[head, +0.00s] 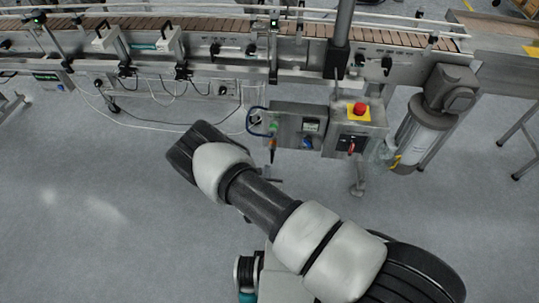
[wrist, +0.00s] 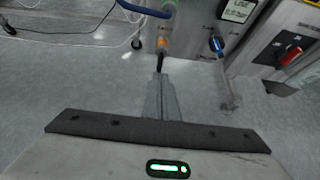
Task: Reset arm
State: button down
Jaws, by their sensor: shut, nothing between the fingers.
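My arm reaches up and left across the lower middle of the head view, over the grey floor. In the head view my gripper is mostly hidden behind the arm's own end. In the wrist view my gripper (wrist: 160,98) points ahead, its grey fingers together with nothing between them. It is in open air in front of the conveyor machine's control boxes and touches nothing that I can see.
A conveyor (head: 225,27) runs along the top. Below it hang a grey control box (head: 297,124) and a box with a red emergency button (head: 359,109). A motor (head: 451,90) stands at right. Loose cables (head: 165,126) hang at left. The floor (head: 80,220) at lower left is clear.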

jog(key=w+d+r+m+h, duration=0.3)
jog(key=w+r+m, duration=0.2)
jog(key=r, duration=0.6)
jog(key=s+d+r+m+g+h, duration=0.1)
jog(key=d+r+m+g+h, duration=0.2)
jog(key=d+r+m, duration=0.7)
jog(key=s+d+r+m+g+h, duration=0.3)
jog(key=d+r, duration=0.4)
jog(key=r, duration=0.7)
jog(key=s+d+r+m+g+y, duration=0.25)
jog(key=s+d+r+m, duration=0.35)
jog(key=s+r+m, duration=0.4)
jog(key=s+a+r+m+t+y, duration=0.1)
jog(key=s+a+r+m+y, duration=0.3)
jog(key=s, duration=0.4)
jog(key=s+a+r+m+t+y, duration=0.1)
jog(key=s+a+r+m+y, duration=0.2)
jog(key=s+r, duration=0.4)
notch_tip(320, 180, up, 14)
jog(key=p, duration=1.5)
jog(key=shift+s+d, duration=0.25)
jog(key=shift+d, duration=0.1)
